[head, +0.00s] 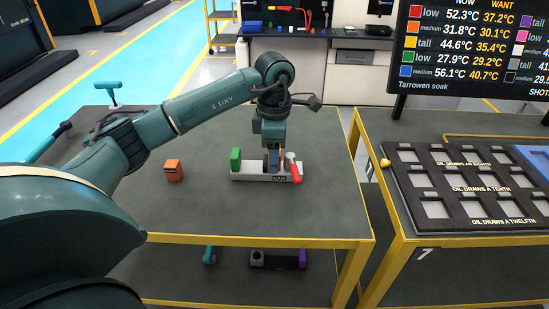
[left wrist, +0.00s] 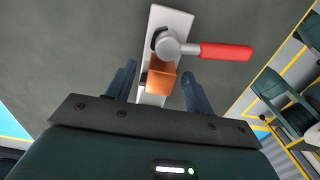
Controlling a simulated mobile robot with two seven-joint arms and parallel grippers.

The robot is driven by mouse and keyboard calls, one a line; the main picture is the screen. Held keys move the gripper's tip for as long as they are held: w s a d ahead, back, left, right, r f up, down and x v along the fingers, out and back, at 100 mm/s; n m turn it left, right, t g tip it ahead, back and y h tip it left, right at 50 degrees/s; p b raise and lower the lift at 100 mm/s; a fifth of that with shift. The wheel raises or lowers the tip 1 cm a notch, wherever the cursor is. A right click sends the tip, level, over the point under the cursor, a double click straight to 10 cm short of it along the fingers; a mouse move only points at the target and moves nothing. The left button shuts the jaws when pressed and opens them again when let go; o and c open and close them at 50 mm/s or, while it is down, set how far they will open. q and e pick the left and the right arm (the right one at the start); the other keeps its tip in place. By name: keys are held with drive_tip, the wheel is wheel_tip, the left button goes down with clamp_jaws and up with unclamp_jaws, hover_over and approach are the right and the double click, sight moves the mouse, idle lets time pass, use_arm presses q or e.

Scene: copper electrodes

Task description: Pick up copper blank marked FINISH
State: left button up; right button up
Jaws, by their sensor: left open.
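A copper-orange block (left wrist: 162,79) sits on the pale fixture (left wrist: 170,18), just beside the pivot of a red-handled clamp (left wrist: 225,51). No marking on this block can be read in the left wrist view. My left gripper (head: 273,163) points down over the fixture. Its two fingers stand open on either side of the block, with gaps showing, and do not grip it. In the head view the gripper mostly hides this block. A second orange block (head: 173,170) with a small dark label stands on the table to the left; its label is too small to read.
A green block (head: 235,160) is at the fixture's left end. The grey table (head: 220,215) is mostly clear around it. A black tray with several square recesses (head: 470,213) is on the bench to the right. A teal T-shaped tool (head: 109,89) stands at the back left.

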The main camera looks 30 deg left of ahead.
use_arm(q)
drive_tip(key=shift+f, duration=0.25)
drive_tip(key=shift+c, duration=0.5)
clamp_jaws()
